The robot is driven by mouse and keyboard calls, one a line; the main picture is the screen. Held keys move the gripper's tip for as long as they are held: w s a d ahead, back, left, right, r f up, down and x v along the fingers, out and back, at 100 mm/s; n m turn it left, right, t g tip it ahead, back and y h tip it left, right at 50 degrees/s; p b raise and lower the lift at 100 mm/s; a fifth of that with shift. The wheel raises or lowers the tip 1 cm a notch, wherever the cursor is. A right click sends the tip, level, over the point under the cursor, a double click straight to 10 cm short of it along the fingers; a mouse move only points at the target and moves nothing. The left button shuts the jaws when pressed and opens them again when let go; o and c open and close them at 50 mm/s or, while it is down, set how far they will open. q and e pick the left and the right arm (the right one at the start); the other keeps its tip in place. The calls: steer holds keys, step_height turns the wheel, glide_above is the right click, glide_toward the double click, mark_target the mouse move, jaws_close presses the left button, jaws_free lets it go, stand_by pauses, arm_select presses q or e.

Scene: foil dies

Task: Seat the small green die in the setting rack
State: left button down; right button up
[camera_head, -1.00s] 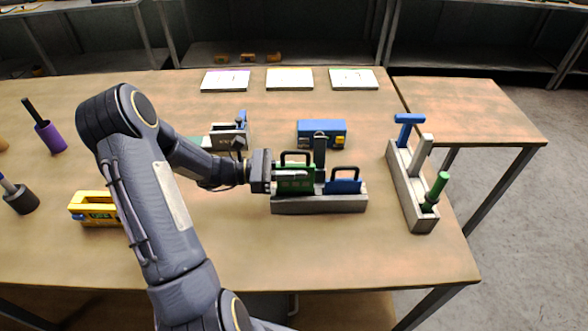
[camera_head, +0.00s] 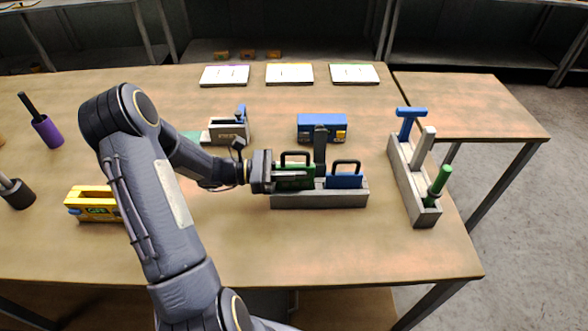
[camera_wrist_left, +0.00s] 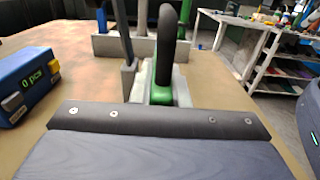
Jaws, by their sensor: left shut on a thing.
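The small green die (camera_head: 293,183) has a black loop handle and stands upright at the left end of the grey setting rack (camera_head: 320,202). Its lower part is hidden behind the rack's front wall. My left gripper (camera_head: 290,176) is shut on the green die, reaching in from the left. In the left wrist view the green die (camera_wrist_left: 161,95) sits between grey rack walls, its black handle rising above. I cannot tell whether it rests on the slot's bottom. A blue die (camera_head: 344,181) with a black handle stands in the rack's right part. My right gripper is not in view.
A blue box (camera_head: 322,127) is behind the rack. A grey tool rack (camera_head: 403,176) with several handles stands at the right. A yellow device (camera_head: 93,205) is at the left. The front table strip is clear.

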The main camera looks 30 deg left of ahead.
arm_select(q)
steer(key=shift+f+b, duration=0.5)
steer(key=shift+f, duration=0.2)
steer(key=c, duration=1.3)
jaws_free()
steer(key=shift+f, duration=0.1)
steer(key=shift+b+v, duration=0.7)
steer(key=shift+v, duration=3.25)
steer(key=shift+s, duration=0.1)
